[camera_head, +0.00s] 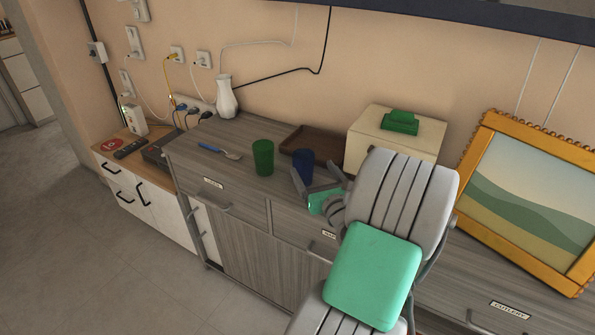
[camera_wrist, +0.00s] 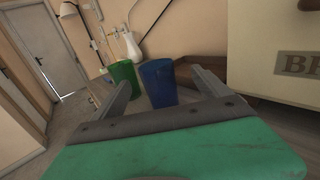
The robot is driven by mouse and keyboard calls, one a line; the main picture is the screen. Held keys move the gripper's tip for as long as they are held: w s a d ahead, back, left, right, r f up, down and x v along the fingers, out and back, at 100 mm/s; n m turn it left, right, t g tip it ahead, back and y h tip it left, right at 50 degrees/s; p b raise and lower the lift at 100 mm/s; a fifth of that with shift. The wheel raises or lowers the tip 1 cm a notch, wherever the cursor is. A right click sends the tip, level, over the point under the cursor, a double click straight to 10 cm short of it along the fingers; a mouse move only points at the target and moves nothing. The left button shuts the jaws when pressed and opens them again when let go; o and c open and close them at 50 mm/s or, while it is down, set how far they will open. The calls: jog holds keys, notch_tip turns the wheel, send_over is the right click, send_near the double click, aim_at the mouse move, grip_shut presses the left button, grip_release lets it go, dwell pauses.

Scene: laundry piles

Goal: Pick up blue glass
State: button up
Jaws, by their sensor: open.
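The blue glass (camera_head: 303,163) stands upright on the grey cabinet top (camera_head: 213,163), just beyond my gripper's fingers. In the wrist view the blue glass (camera_wrist: 159,83) shows ahead of my open gripper (camera_wrist: 163,85), between the two fingers in the picture. My gripper (camera_head: 315,180) reaches in from the right in the head view, with its fingers apart and empty. I cannot tell how deep the glass is between the fingertips. Part of the glass's lower side is hidden by a finger in the head view.
A green glass (camera_head: 263,157) stands left of the blue one. A brown tray (camera_head: 328,143) lies behind it. A cream box (camera_head: 396,140) with a green handle is behind to the right, and an orange picture frame (camera_head: 482,166) leans farther right. A white vase (camera_head: 226,97) and a spoon (camera_head: 222,151) are left.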

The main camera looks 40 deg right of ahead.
aim_at(306, 163)
jog(key=x, duration=0.7)
jog(key=shift+w+a, duration=0.2)
jog(key=shift+w, duration=0.05)
jog(key=c, duration=1.6)
